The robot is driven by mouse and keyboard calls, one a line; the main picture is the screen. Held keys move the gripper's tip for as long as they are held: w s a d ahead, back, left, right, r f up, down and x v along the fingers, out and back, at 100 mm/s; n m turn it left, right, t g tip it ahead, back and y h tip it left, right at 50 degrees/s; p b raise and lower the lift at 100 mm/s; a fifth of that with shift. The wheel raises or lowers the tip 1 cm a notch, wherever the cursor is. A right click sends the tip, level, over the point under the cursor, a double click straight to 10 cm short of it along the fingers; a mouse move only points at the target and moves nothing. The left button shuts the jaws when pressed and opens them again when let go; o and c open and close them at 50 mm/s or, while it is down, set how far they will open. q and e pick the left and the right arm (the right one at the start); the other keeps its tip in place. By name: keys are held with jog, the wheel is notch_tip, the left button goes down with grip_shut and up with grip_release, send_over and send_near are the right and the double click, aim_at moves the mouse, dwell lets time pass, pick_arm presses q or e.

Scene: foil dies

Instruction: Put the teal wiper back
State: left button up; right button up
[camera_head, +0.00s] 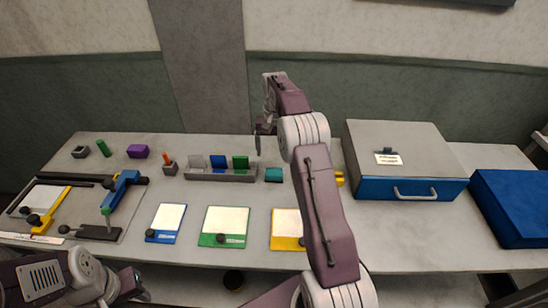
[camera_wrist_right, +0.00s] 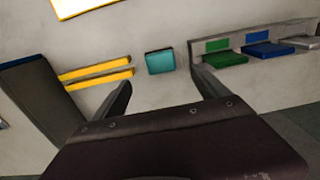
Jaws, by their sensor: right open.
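The teal wiper (camera_head: 273,175) is a small block on the grey table, just right of the grey rack (camera_head: 222,176). The rack holds a white, a blue (camera_head: 217,162) and a green (camera_head: 240,162) piece. In the right wrist view the teal wiper (camera_wrist_right: 160,62) lies beyond the fingertips, apart from the rack (camera_wrist_right: 275,42). My right gripper (camera_head: 265,130) is open and empty, above the table's back part; its spread fingers also show in the wrist view (camera_wrist_right: 161,86). My left gripper (camera_head: 132,284) is low at the front left, its jaws unclear.
A grey case with a blue front (camera_head: 412,188) and a blue box (camera_head: 515,205) stand right. Yellow bars (camera_wrist_right: 97,75) lie between case and wiper. Blue, green (camera_head: 224,226) and yellow-edged plates lie in front. A tool tray (camera_head: 130,215) and small blocks are left.

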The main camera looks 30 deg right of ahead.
jog(key=s+a+n, duration=0.3)
jog(key=s+a, duration=0.5)
jog(key=a, duration=0.1)
jog(key=s+a+f+n, duration=0.1)
jog(key=s+a, duration=0.2)
jog(key=s, duration=0.5)
jog(key=s+a+f+n+t, duration=0.1)
jog(key=s+a+f+n, duration=0.1)
jog(key=s, duration=0.7)
jog(key=shift+s+a+f, duration=0.15)
jog(key=shift+a+f, duration=0.15)
jog(key=shift+a, duration=0.35)
